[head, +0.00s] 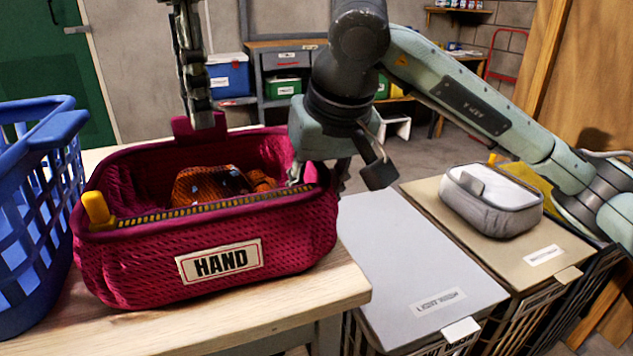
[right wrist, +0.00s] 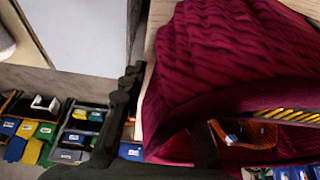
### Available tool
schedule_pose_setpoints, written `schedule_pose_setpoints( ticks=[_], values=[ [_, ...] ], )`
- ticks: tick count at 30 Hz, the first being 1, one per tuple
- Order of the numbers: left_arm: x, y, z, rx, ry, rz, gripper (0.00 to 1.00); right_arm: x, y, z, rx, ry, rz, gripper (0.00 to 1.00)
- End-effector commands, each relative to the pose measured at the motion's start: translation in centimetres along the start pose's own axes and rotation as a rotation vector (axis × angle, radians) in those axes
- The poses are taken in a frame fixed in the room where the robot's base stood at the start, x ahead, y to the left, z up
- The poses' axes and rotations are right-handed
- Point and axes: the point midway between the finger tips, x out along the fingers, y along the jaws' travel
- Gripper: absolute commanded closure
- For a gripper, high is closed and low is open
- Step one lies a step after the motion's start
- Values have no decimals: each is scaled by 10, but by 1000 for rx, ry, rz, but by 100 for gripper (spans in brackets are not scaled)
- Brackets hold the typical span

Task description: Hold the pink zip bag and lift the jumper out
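The pink zip bag (head: 300,240), labelled HAND, stands open on the wooden table, with a yellow zip pull at its left corner. The orange jumper (head: 222,188) with bluish marks lies inside it; a little shows through the opening in the right wrist view (right wrist: 262,133). My left gripper (head: 203,122) points down at the raised tab (head: 183,128) on the bag's back rim and appears closed on it; its far finger is hidden. My right gripper (head: 318,176) is at the bag's right end, fingers apart, one inside the rim and one outside. It looks empty.
A blue laundry basket (head: 35,200) stands close at the left. Right of the table are lidded hampers, one with a grey lid (head: 415,265), one with a beige lid (head: 535,255) carrying a small grey zip bag (head: 490,205). Shelves with bins stand behind.

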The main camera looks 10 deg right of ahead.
Motion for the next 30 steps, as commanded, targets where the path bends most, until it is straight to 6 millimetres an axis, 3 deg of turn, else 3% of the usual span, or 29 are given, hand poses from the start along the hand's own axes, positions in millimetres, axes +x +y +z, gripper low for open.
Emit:
schedule_pose_setpoints(
  ticks=[7,15,30],
  values=[
    [0,0,0,0,0,0,66,1,0,0,0,0,0,70],
    [0,0,0,0,0,0,66,1,0,0,0,0,0,100],
    [-8,2,4,78,4,-3,59,1,0,0,0,0,0,100]
  ],
)
